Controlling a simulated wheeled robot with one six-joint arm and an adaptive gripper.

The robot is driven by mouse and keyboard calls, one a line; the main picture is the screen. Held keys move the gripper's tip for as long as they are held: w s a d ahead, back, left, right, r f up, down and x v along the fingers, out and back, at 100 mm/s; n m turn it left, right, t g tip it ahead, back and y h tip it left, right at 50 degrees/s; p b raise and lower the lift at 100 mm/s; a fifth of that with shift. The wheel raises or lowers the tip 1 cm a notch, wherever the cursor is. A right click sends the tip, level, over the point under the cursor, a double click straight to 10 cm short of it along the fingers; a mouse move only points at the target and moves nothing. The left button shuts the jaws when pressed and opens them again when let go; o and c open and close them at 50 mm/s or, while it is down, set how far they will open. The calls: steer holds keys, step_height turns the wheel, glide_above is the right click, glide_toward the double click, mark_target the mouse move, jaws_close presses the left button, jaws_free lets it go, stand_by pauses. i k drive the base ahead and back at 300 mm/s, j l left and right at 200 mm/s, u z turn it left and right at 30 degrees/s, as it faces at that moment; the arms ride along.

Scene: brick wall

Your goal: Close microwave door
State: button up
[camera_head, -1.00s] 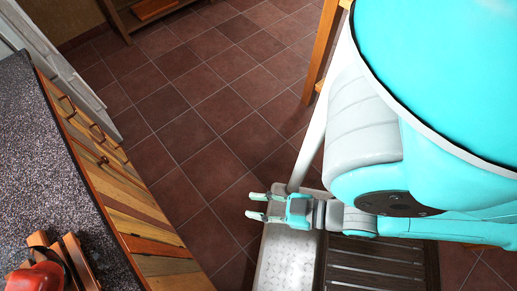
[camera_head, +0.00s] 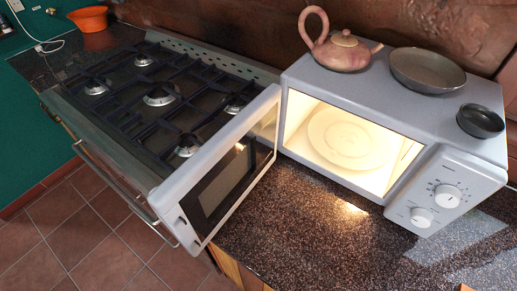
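The microwave (camera_head: 390,75) stands on the dark speckled counter, light grey, with two knobs on the panel at its right. Its door (camera_head: 225,165) is open, swung out toward the front left, with a dark window. The lit inside (camera_head: 350,145) is bare except for a pale round plate (camera_head: 347,138). My gripper is not in the present view, so its state and its distance from the door cannot be seen.
A teapot (camera_head: 341,50), a grey pan (camera_head: 427,70) and a small dark bowl (camera_head: 480,121) stand on top of the microwave. A gas stove (camera_head: 158,97) lies left of the door. An orange bowl (camera_head: 89,18) sits at the back left. The counter (camera_head: 300,235) before the microwave is clear.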

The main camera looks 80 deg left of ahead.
mark_target(225, 170)
steer(key=u, duration=1.8)
